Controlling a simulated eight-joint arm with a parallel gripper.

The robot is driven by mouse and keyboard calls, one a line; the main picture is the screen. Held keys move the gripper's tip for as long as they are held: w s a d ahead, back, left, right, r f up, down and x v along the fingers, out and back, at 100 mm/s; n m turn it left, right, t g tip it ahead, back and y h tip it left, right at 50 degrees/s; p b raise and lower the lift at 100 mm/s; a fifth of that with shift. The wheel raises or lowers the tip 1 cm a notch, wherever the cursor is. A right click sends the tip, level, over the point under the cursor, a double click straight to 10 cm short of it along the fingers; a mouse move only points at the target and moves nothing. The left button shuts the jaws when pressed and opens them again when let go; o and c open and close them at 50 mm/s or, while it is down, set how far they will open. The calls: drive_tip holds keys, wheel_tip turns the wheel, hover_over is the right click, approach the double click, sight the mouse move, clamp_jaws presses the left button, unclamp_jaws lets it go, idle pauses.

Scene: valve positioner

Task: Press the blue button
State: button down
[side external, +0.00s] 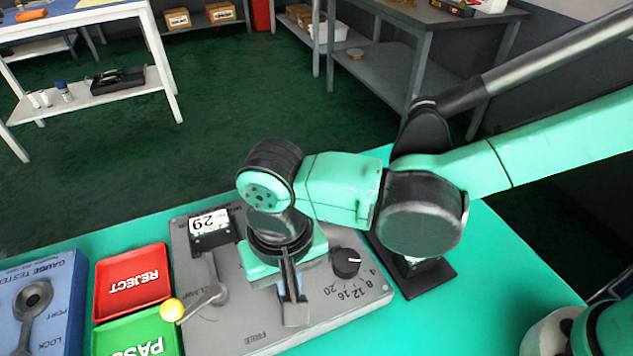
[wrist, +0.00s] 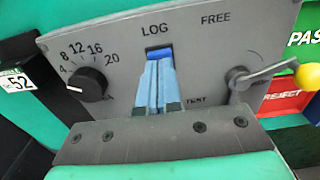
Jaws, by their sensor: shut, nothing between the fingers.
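The valve positioner panel (wrist: 125,40) is grey, with printed scale numbers and labels. The blue button (wrist: 158,52) sits in a dark recess below the LOG label in the wrist view. My gripper (wrist: 160,64) is shut and empty, its two fingers side by side. The fingertips are at the near edge of the button and partly cover it; I cannot tell whether they touch it. In the side view my gripper (side external: 294,312) points down over the panel (side external: 237,330), and the button is hidden.
A black knob (side external: 346,262) and a clamp lever with a yellow ball (side external: 172,310) flank my gripper. A numbered display (side external: 209,228) stands behind. Red REJECT (side external: 132,281) and green PASS (side external: 138,337) trays and a blue gauge tester (side external: 62,275) lie left.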

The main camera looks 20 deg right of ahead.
drive_tip(key=shift+f, duration=0.9)
wheel_tip(320, 180, up, 15)
drive_tip(key=shift+f, duration=0.2)
idle(0.5)
